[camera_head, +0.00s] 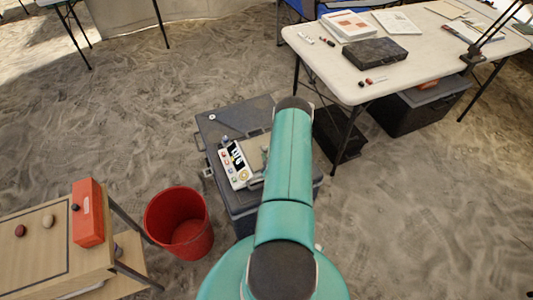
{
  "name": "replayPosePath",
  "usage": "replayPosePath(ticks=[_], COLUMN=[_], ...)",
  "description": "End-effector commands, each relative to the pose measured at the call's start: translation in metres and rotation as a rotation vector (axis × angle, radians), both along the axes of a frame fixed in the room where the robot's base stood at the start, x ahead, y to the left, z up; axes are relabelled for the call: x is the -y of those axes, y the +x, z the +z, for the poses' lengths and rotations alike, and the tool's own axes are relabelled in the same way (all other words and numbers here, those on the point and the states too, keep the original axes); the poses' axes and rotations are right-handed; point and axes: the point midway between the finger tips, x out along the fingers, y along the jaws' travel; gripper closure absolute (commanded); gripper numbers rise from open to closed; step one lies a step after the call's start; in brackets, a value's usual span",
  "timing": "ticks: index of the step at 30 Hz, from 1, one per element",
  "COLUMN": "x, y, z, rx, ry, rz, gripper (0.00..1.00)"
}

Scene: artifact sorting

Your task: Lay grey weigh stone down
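No grey stone can be made out for certain. A white instrument with buttons and a small display (237,165), perhaps a scale, sits on a dark grey case (220,122) in the middle. A flat grey-beige plate (252,152) lies beside it, partly covered by my teal arm.
A red box (88,213) stands on the wooden table's right edge. A red bucket (180,223) stands on the sand between table and case. A white folding table (430,48) at upper right bears a dark case (362,52) and papers. Open sand lies right.

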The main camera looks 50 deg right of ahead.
Motion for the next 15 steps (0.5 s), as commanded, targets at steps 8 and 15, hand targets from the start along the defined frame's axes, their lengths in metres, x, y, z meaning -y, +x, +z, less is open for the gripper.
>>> replayPosePath(ticks=[8,15], x=[-0.036,-0.055], y=[-0.050,-0.078], z=[0.013,0.020], rx=[0.001,0.003], ry=[0.000,-0.003], rz=[-0.001,-0.001], gripper=[0.73,0.73])
